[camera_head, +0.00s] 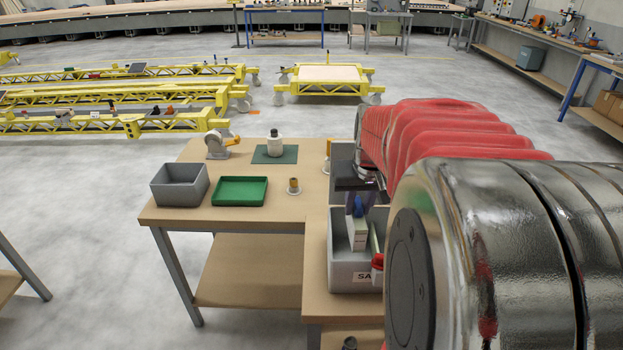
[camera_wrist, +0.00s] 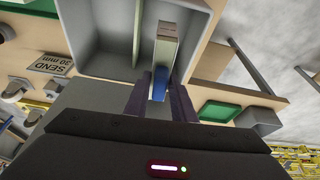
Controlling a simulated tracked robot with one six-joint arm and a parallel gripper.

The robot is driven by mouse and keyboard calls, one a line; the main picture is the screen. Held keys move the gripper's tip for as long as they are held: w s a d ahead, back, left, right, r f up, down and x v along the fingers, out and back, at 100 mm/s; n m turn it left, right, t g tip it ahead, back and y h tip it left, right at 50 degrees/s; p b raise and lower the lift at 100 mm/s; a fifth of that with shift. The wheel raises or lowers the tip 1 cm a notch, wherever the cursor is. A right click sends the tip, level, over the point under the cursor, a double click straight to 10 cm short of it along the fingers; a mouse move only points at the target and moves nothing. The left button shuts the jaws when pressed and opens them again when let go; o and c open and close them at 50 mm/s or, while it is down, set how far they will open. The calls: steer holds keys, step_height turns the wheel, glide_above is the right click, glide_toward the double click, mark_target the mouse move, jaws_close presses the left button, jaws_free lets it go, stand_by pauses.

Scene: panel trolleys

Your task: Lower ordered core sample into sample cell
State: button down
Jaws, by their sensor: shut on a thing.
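My gripper (camera_head: 357,193) is shut on a slim pale-grey, block-like core sample (camera_head: 357,235) with a blue upper part. It also shows in the wrist view (camera_wrist: 166,42), its blue end between my two fingers (camera_wrist: 160,92). The sample hangs roughly upright over or inside a grey open bin (camera_head: 350,283) with a label starting "SA"; my arm hides the bin's right side. In the wrist view the bin (camera_wrist: 100,65) has a thin dividing wall, with the sample on the right of it. I cannot tell whether the sample touches the floor or wall.
A "SEND 30 mm" label (camera_wrist: 52,65) lies beside the bin. On the table's left stand a grey box (camera_head: 180,184), a green tray (camera_head: 240,190), a small brass-coloured piece (camera_head: 294,186) and a white jar (camera_head: 275,146) on a green mat. The table's front left is clear.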

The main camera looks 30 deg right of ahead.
steer(key=shift+f, duration=4.7)
steer(key=shift+f, duration=0.55)
steer(key=c, duration=1.4)
jaws_free()
steer(key=shift+r, duration=0.15)
steer(key=v, duration=1.3)
steer(key=shift+s+a+r, duration=0.15)
steer(key=shift+r, duration=0.1)
steer(key=shift+s, duration=0.1)
